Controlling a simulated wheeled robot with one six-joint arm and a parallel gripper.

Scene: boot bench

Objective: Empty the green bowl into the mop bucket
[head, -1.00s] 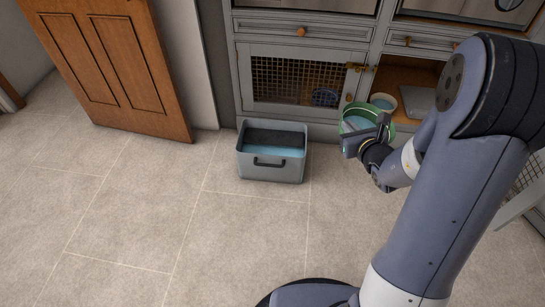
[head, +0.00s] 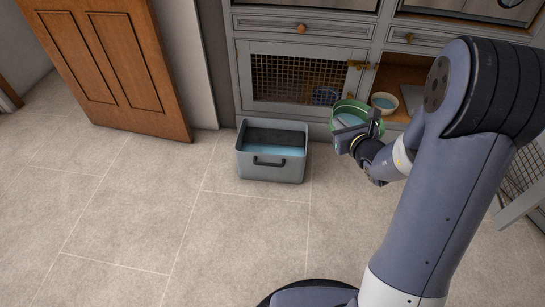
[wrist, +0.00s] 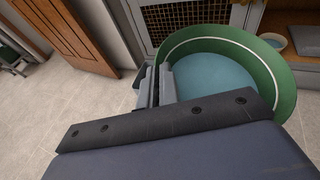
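The green bowl (head: 351,108) is held up off the floor in front of the cabinet, with blue liquid inside. In the wrist view the bowl (wrist: 262,58) is large, with a pale line around its inner wall and blue liquid in its bottom. My gripper (head: 358,132) is at the bowl's near side and appears shut on its rim; in the wrist view the fingers (wrist: 158,85) meet the bowl's left edge. The grey mop bucket (head: 271,171) stands on the floor left of the bowl, with blue liquid, a dark insert at the back and a black handle.
A cream bowl (head: 384,101) with blue contents stands in the open cabinet compartment at right. The grey cabinet (head: 303,47) with a mesh door is behind the bucket. A wooden door (head: 115,70) stands at left. The tiled floor (head: 130,230) in front is clear.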

